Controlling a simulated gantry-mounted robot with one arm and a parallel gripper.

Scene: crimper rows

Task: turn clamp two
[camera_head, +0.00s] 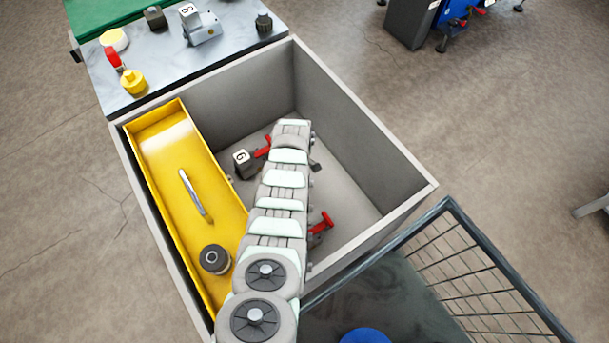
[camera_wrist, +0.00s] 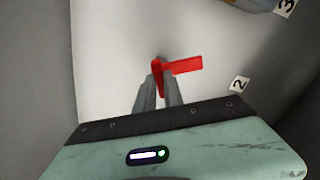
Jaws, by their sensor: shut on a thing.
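Clamp two's red handle (camera_wrist: 182,67) is in the middle of the wrist view, above a pale floor, with a white "2" label (camera_wrist: 239,84) to its right. My gripper (camera_wrist: 159,84) reaches it from below in that picture, its two grey fingers close together and shut on the handle's near end. The clamp's base is hidden behind the fingers. In the head view my arm covers the gripper. Two red handles show beside the arm there, one at the upper left (camera_head: 263,148) and one at the lower right (camera_head: 320,223); I cannot tell which is clamp two.
High grey bin walls (camera_head: 365,130) surround the clamps. A yellow tray (camera_head: 165,145) with a metal handle and a dark round part lies along the bin's left side. A grey block (camera_head: 242,163) stands beside it. A "3" label (camera_wrist: 286,6) shows at the wrist view's top right.

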